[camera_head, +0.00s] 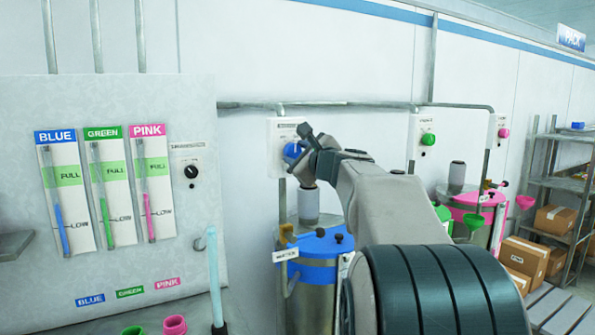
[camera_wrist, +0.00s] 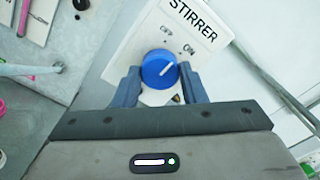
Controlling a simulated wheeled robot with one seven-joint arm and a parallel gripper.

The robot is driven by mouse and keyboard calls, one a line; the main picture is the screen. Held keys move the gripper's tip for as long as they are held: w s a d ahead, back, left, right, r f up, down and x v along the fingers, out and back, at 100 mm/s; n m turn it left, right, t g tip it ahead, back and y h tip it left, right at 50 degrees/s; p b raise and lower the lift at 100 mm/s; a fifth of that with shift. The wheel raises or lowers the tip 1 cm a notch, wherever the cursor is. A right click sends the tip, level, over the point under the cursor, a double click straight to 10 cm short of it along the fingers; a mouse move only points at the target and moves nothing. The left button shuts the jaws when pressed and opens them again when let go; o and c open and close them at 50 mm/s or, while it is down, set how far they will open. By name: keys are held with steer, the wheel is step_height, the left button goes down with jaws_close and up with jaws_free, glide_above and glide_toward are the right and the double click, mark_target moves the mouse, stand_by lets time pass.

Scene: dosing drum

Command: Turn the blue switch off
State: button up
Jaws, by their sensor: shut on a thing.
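The blue switch (camera_wrist: 158,68) is a round knob with a white pointer line on a white plate marked STIRRER. Its line slants up and right in the wrist view, towards the ON mark (camera_wrist: 188,50); the OFF mark (camera_wrist: 167,47) is above the knob. In the head view the blue switch (camera_head: 291,149) shows on its wall box, partly covered by my gripper (camera_head: 307,150). In the wrist view my gripper (camera_wrist: 160,84) has one finger on each side of the knob, shut on it. The knob's lower edge lies between the fingers.
Below the switch stands a blue-lidded drum (camera_head: 318,245). Similar boxes with a green knob (camera_head: 428,139) and a pink knob (camera_head: 504,133) are farther right. A grey panel with level gauges (camera_head: 103,190) fills the left. A shelf (camera_head: 560,185) with cartons stands at the right.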

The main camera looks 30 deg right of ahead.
steer(key=n+b, duration=0.2)
steer(key=b, duration=0.1)
steer(key=n+b, duration=0.1)
steer(key=n, duration=0.1)
steer(key=shift+f, duration=0.25)
steer(key=shift+r+n+b, duration=0.15)
steer(key=shift+n+b, duration=0.85)
steer(key=shift+n, duration=0.3)
steer(key=o, duration=1)
steer(key=shift+r, duration=0.1)
steer(key=s+b, duration=0.1)
steer(key=s, duration=0.3)
steer(key=s+b, duration=0.1)
steer(key=s, duration=0.4)
steer(key=s+b, duration=0.1)
steer(key=s, duration=0.4)
steer(key=shift+d, duration=0.25)
